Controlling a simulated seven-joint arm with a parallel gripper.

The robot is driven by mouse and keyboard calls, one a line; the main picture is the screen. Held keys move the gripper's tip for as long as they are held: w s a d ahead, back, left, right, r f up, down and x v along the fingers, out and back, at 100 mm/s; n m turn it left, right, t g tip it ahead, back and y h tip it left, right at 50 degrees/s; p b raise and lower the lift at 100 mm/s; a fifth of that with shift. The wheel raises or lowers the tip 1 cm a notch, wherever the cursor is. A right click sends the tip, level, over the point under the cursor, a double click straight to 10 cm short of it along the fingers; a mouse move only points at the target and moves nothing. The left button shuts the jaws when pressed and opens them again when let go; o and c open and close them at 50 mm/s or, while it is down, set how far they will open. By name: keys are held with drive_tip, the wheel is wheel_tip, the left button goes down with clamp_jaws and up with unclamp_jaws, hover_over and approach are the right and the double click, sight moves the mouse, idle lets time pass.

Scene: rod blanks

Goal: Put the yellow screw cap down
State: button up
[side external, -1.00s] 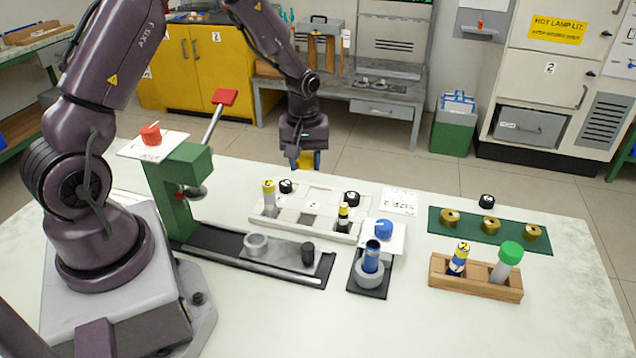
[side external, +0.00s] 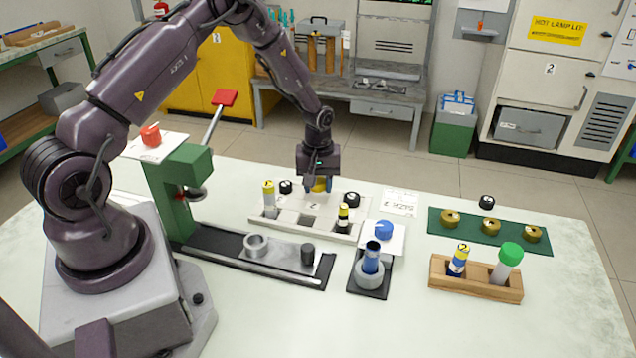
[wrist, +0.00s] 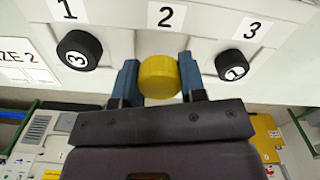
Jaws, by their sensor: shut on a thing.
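The yellow screw cap (wrist: 158,77) is between the two blue fingers of my gripper (wrist: 158,82) in the wrist view. In the side view my gripper (side external: 319,185) is shut on the yellow cap (side external: 319,184) above the back edge of the pale tray (side external: 262,220). I cannot tell whether the cap touches the tray.
A green press (side external: 178,190) is at left. A blue cap (side external: 384,229) lies on a white plate. A wooden rack (side external: 475,283) and green mat (side external: 505,237) are at right.

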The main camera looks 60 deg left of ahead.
drive_tip(key=shift+f, duration=0.3)
drive_tip(key=shift+f, duration=0.25)
drive_tip(key=o, duration=0.9)
drive_tip(key=shift+o, duration=0.2)
